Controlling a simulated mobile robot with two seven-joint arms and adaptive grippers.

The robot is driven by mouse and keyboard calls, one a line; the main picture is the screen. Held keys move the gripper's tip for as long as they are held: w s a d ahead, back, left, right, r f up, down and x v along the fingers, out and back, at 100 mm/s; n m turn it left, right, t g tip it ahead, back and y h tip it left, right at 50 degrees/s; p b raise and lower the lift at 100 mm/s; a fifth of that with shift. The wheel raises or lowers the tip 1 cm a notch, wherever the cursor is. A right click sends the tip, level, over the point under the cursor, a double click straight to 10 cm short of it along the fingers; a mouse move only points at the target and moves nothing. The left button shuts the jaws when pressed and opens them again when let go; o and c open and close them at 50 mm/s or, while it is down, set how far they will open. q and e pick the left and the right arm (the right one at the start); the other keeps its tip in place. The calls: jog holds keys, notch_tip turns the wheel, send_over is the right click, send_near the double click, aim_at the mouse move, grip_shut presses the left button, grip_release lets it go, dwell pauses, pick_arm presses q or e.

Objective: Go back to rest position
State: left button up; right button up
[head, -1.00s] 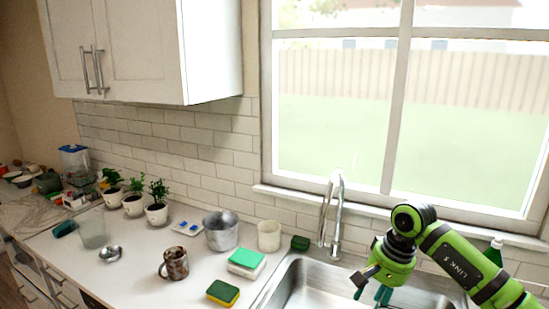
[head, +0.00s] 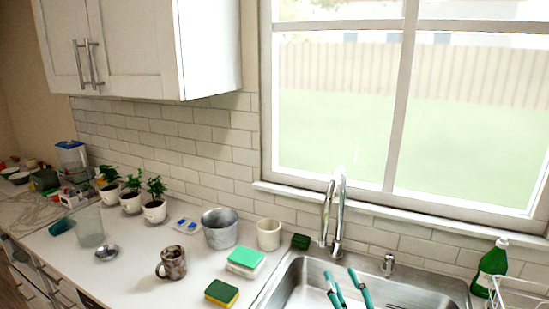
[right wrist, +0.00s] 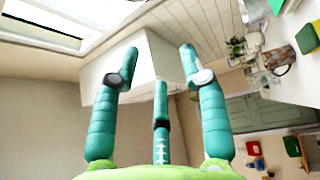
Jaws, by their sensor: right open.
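My right gripper (head: 342,278) shows at the bottom of the head view, in front of the sink. Only its teal fingers are in the picture, pointing upward. In the right wrist view its three teal fingers (right wrist: 159,75) are spread apart with nothing between them, so it is open and empty. The green arm links are out of the head view. My left gripper is in neither view.
The metal sink (head: 296,285) and faucet (head: 336,215) lie beyond the right gripper. A green bottle (head: 490,268) stands at right. On the counter are a mug (head: 172,263), sponges (head: 221,293), a metal pot (head: 220,228) and potted plants (head: 154,209). A wall cabinet (head: 135,45) hangs above.

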jog(key=s+d+f+m+g+h, duration=0.5)
jog(key=s+f+m+g, duration=0.45)
jog(key=f, duration=0.55)
jog(key=s+d+f+m+g+y, duration=0.1)
jog(key=s+f+m+g, duration=0.25)
jog(key=s, duration=0.55)
jog(key=s+f+m+g+y, duration=0.1)
jog(key=s+f+m+g, duration=0.3)
jog(key=s, duration=0.5)
jog(key=s+f+b, duration=0.3)
jog(key=f+b, duration=0.9)
jog(key=f, duration=2.6)
pick_arm(q)
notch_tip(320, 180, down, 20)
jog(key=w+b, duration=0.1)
jog(key=b, duration=0.7)
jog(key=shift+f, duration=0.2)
pick_arm(e)
jog(key=s+d+f, duration=0.1)
jog(key=s+f, duration=0.6)
jog(key=f, duration=0.3)
jog(key=s+d+f+g, duration=0.1)
jog(key=s+f, duration=0.7)
jog(key=f, duration=0.2)
jog(key=shift+d+f, duration=0.35)
